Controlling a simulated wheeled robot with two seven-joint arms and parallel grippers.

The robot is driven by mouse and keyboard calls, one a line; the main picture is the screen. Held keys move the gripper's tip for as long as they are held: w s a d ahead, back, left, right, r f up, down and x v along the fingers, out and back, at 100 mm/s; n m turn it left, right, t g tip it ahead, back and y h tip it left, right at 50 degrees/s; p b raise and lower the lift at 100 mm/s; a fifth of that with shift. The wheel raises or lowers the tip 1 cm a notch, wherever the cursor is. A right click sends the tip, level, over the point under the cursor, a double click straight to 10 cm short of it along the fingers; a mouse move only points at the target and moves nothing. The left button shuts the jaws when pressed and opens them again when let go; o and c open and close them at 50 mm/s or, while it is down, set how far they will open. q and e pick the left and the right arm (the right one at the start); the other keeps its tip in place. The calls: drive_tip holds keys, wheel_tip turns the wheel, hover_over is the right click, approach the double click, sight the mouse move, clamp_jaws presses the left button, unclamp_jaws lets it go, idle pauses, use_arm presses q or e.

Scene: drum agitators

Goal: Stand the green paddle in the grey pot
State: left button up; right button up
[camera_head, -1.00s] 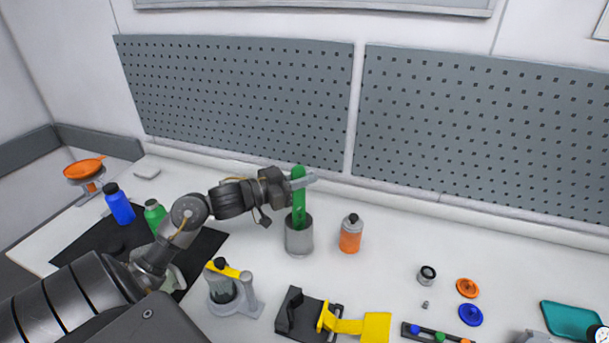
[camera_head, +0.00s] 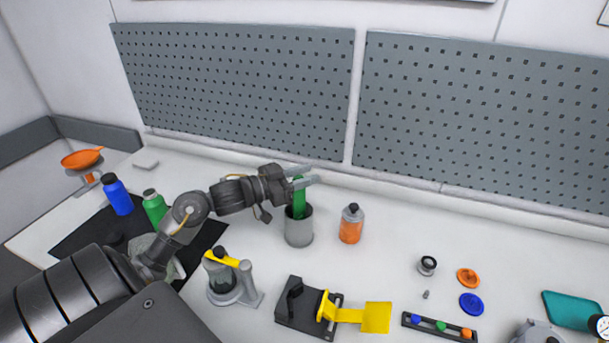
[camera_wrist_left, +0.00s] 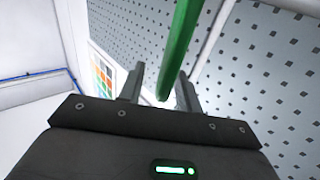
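The green paddle (camera_head: 299,200) stands roughly upright in the grey pot (camera_head: 299,232), its lower end hidden inside. My left gripper (camera_head: 307,176) is around the paddle's upper end, just above the pot, with its fingers spread apart. In the left wrist view the green paddle (camera_wrist_left: 180,45) passes between the two fingers of my left gripper (camera_wrist_left: 160,92), with a clear gap on the left side. My right gripper is not in view.
An orange and grey bottle (camera_head: 351,224) stands just right of the pot. A jar with a yellow handle (camera_head: 228,277) and a black and yellow device (camera_head: 330,311) are in front. Blue (camera_head: 117,196) and green (camera_head: 154,206) bottles stand at left. Pegboards (camera_head: 235,90) rise behind.

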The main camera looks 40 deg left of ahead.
use_arm(q)
drive_tip(key=shift+s, duration=0.1)
drive_tip(key=shift+s+a+f, duration=0.15)
drive_tip(key=shift+s+a, duration=0.1)
drive_tip(key=shift+s, duration=0.1)
drive_tip(key=b+v, duration=0.2)
drive_tip(key=v, duration=0.7)
drive_tip(key=shift+s+b, duration=0.35)
drive_tip(key=shift+s, duration=0.05)
drive_tip(key=shift+a+r, duration=0.15)
drive_tip(key=shift+r, duration=0.1)
